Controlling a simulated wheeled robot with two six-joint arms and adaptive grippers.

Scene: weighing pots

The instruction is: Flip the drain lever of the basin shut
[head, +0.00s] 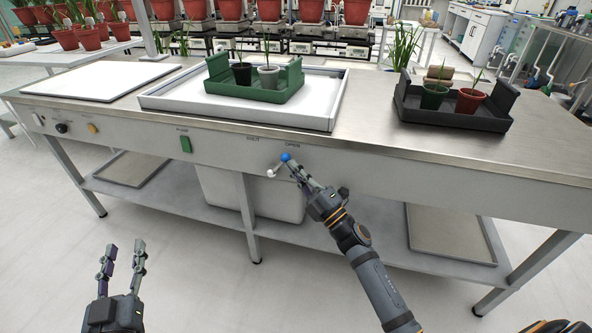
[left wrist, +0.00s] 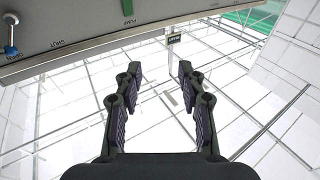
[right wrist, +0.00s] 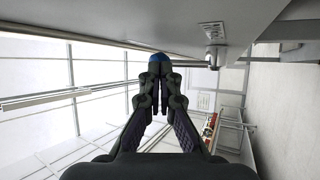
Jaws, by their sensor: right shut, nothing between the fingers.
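The drain lever (head: 277,167) is on the front panel of the bench, below the white basin (head: 235,115). Its blue knob (head: 286,157) is up and to the right of its pivot, near the OPEN label and away from the SHUT label. My right gripper (head: 292,164) is shut and empty, with its fingertips right at the knob. In the right wrist view the blue knob (right wrist: 159,57) shows just beyond the fingertips, which partly hide it; contact cannot be told. My left gripper (head: 124,246) is open and empty, low in front of the bench. The knob (left wrist: 11,51) also shows in the left wrist view.
A green tray (head: 292,75) with two pots stands in the basin. A dark tray (head: 450,119) with two pots stands at the right. A green switch (head: 185,144) is left of the lever. A pale bin (head: 235,195) sits on the lower shelf. The floor in front is clear.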

